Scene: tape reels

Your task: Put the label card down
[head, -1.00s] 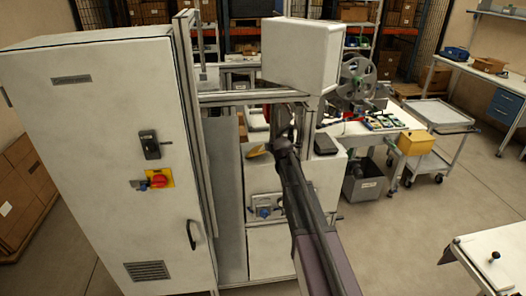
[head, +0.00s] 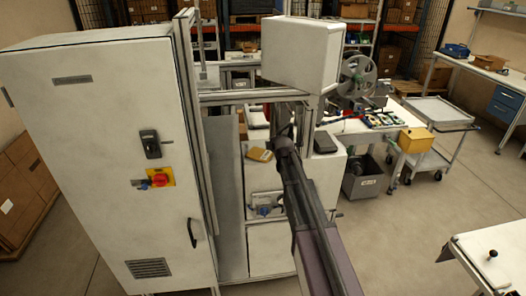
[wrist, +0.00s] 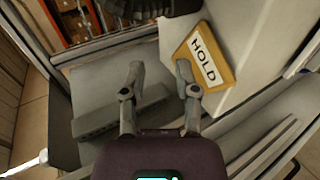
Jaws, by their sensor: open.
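The label card (wrist: 208,60), yellow-edged with a white face reading HOLD, lies on the white top of a cabinet (wrist: 252,30) in the wrist view. It also shows as a small yellow patch in the head view (head: 260,155), left of my arm's end. My gripper (wrist: 160,70) is open, with a wide empty gap between its fingers. The right fingertip is at the card's left edge in the picture; I cannot tell whether they touch. In the head view the fingers are too small and dark to make out.
A white box-shaped housing (head: 302,53) hangs above the cabinet top. A dark flat box (head: 325,143) sits right of my arm. A tall white cabinet (head: 95,180) with a red switch stands at left. A reel (head: 358,75) stands behind at right.

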